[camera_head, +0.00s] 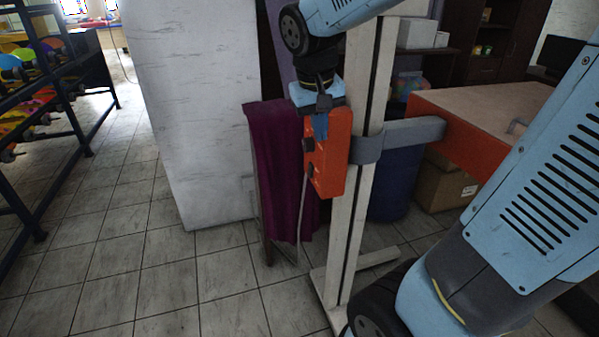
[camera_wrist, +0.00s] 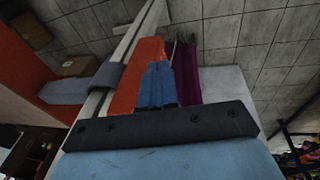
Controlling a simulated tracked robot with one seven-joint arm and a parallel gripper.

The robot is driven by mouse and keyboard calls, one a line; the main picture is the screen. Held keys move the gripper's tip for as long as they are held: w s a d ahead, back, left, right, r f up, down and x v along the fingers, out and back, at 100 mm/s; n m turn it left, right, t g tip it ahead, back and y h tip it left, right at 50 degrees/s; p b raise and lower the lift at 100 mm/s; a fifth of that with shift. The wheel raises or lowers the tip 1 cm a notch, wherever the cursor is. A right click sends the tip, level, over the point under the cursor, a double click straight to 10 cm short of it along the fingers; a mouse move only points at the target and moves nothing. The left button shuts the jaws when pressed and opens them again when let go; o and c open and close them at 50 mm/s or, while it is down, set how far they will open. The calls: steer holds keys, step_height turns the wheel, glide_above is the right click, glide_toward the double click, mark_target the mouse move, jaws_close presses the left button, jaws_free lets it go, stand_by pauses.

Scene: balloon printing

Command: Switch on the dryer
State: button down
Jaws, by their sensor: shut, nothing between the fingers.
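An orange box (camera_head: 334,165), which looks like the dryer, is held upright on a white post (camera_head: 367,95) by a grey band (camera_head: 400,137). Dark knobs or switches (camera_head: 308,145) show on its left side, with a thin cable running down below. My gripper (camera_head: 320,126) is shut and empty, pointing down at the upper part of the box. In the wrist view the blue fingers (camera_wrist: 157,84) lie together, overlapping the orange box (camera_wrist: 142,66). I cannot tell whether they touch it. The switch face is not clear in the wrist view.
A purple cloth (camera_head: 279,165) hangs over a frame just left of the box. A white panel (camera_head: 190,110) stands behind. An orange-sided table (camera_head: 480,140), a blue bin (camera_head: 395,185) and a cardboard box (camera_head: 442,185) are right. A rack (camera_head: 50,110) is far left, with open tiled floor between.

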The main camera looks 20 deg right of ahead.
mark_target(310, 170)
steer(key=w+a+f+g+h, duration=0.1)
steer(key=w+a+f+h, duration=0.2)
steer(key=w+a+f, duration=0.2)
steer(key=w+a+f+h, duration=0.4)
steer(key=w+a+f, duration=0.1)
steer(key=w+f, duration=0.5)
steer(key=shift+w+g+h, duration=0.3)
steer(key=shift+w+g, duration=0.1)
steer(key=shift+w, duration=0.65)
steer(key=shift+f, duration=0.15)
steer(key=shift+d+r+x, duration=0.25)
steer(key=shift+r+x, duration=0.05)
steer(key=shift+x, duration=1.85)
steer(key=shift+d+r+x, duration=0.25)
steer(key=shift+x, duration=1.95)
steer(key=shift+d+r+x, duration=0.3)
steer(key=shift+x, duration=1.85)
